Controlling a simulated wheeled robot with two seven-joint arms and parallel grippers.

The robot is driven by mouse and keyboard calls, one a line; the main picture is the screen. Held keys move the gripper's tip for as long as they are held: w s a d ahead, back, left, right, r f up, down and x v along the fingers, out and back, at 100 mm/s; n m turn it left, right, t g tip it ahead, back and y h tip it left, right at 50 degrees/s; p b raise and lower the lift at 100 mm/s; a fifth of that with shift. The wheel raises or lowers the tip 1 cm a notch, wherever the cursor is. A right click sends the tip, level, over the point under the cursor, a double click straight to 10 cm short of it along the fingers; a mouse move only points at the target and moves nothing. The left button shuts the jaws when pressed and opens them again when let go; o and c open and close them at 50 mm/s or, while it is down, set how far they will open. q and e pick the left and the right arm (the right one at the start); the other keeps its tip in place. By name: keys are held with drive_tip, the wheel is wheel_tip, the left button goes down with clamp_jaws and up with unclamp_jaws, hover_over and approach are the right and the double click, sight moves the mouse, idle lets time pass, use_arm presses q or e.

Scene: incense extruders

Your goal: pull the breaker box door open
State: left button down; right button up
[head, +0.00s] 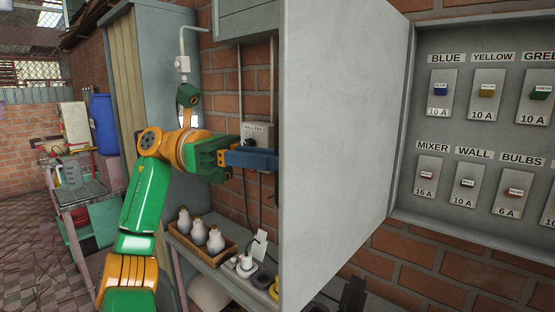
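The breaker box door (335,150) stands swung wide open. It is a large plain grey panel that sticks out from the left side of the breaker box (402,150), and its inner face shows. My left gripper (264,158) is on the far left side of the door, with its blue fingers pointing right at the door's free edge. The fingertips reach that edge or pass just behind it; whether they touch the door or hold it is hidden. My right gripper is not in view.
Labelled breakers (441,90) fill the open box on the brick wall. A grey cabinet (172,50) stands behind the arm. A cart (88,190) and blue barrel (103,124) are at left.

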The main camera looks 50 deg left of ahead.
use_arm(q)
drive_tip(key=c, duration=1.2)
unclamp_jaws()
drive_tip(key=shift+o, duration=0.2)
drive_tip(key=p+v, duration=0.3)
drive_tip(key=v, duration=0.4)
